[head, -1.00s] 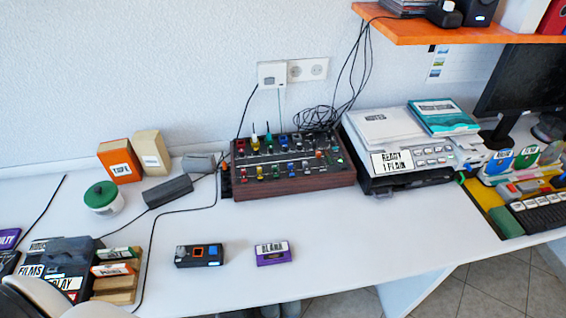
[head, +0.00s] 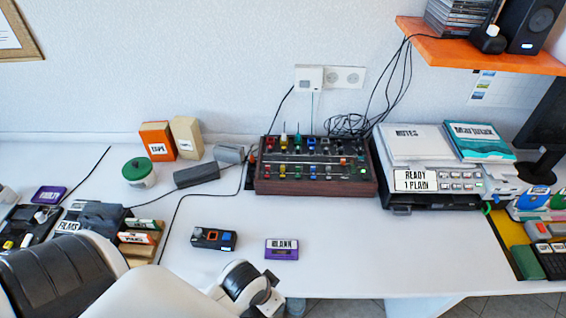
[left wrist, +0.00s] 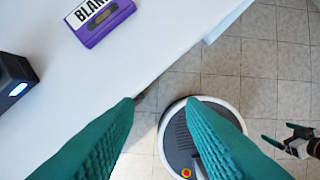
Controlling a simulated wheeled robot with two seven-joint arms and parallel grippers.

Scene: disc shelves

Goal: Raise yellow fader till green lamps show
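The mixer (head: 318,187), a dark panel in a brown wooden case, stands at the back middle of the desk in the head view. Its face carries coloured caps in two rows. A yellow cap (head: 298,170) sits in the lower row, beside a red one. Another yellowish cap is in the upper row. A small green patch shows near the panel's right end; I cannot tell if lamps are lit. My left gripper (left wrist: 180,115) is open and empty, teal fingers apart, over the desk's front edge, away from the mixer. My right gripper (left wrist: 286,137) shows small, apparently open and empty, over the floor.
A purple BLANK cassette (head: 282,250) and a dark device (head: 213,238) lie on the front desk. A grey bar (head: 195,174) and cables lie left of the mixer; a printer-like machine (head: 419,180) stands right. An orange shelf (head: 480,52) overhangs the back right.

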